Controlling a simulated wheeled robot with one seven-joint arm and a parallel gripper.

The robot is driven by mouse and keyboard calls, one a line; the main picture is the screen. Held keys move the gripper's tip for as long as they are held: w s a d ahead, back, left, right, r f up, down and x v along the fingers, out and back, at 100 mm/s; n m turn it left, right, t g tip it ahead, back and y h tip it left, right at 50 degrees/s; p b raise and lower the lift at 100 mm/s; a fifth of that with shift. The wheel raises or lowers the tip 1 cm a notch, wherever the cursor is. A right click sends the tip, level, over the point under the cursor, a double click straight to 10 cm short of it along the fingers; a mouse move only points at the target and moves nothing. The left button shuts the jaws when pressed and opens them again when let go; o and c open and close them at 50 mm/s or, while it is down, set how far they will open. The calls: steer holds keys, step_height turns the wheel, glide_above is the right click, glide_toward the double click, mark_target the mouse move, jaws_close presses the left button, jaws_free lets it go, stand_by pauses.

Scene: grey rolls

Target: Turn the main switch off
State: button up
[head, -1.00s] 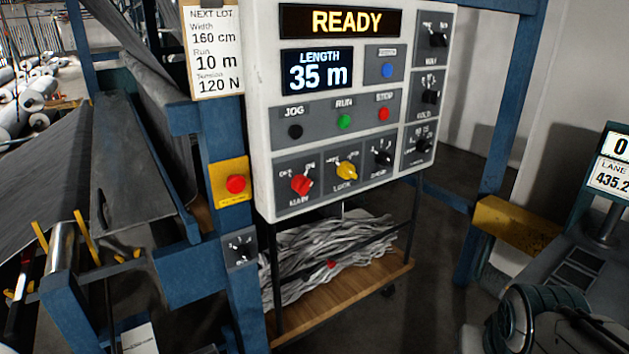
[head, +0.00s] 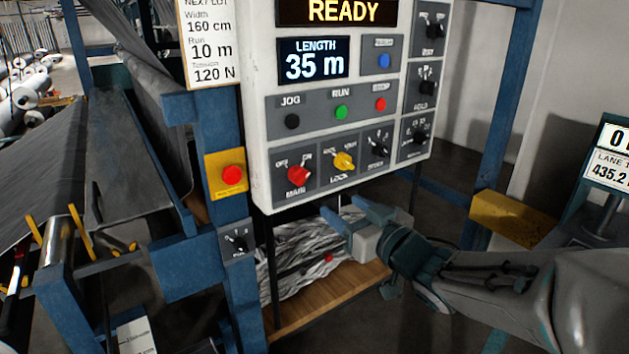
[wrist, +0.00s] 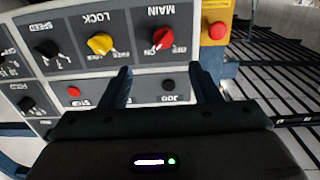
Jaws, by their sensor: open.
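The main switch (head: 298,174) is a red rotary knob at the lower left of the white control panel (head: 257,130), with OFF marked at its upper left and ON at its upper right. Its pointer looks turned toward ON. In the wrist view, which shows the panel upside down, the main switch (wrist: 161,39) lies ahead of the fingers, roughly centred between them. My gripper (head: 346,206) is open and empty, in front of the panel's lower edge, below and right of the main switch in the head view. It also shows in the wrist view (wrist: 160,70). It appears apart from the knob.
Right beside the main switch is the yellow lock knob (head: 344,162), then the black speed knob (head: 378,146). Jog, run and stop buttons sit above. A red button on a yellow plate (head: 231,175) is on the blue post at left. A wooden shelf (head: 330,305) is below.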

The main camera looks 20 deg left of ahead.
mark_target(304, 180)
steer(key=x, duration=0.4)
steer(key=p+x, duration=0.1)
steer(key=x, duration=0.4)
steer(key=p+x, duration=0.1)
steer(key=x, duration=0.4)
steer(key=shift+s+a+r, duration=0.1)
steer(key=shift+s+r, duration=0.1)
steer(key=shift+r, duration=0.05)
steer(key=c, duration=1)
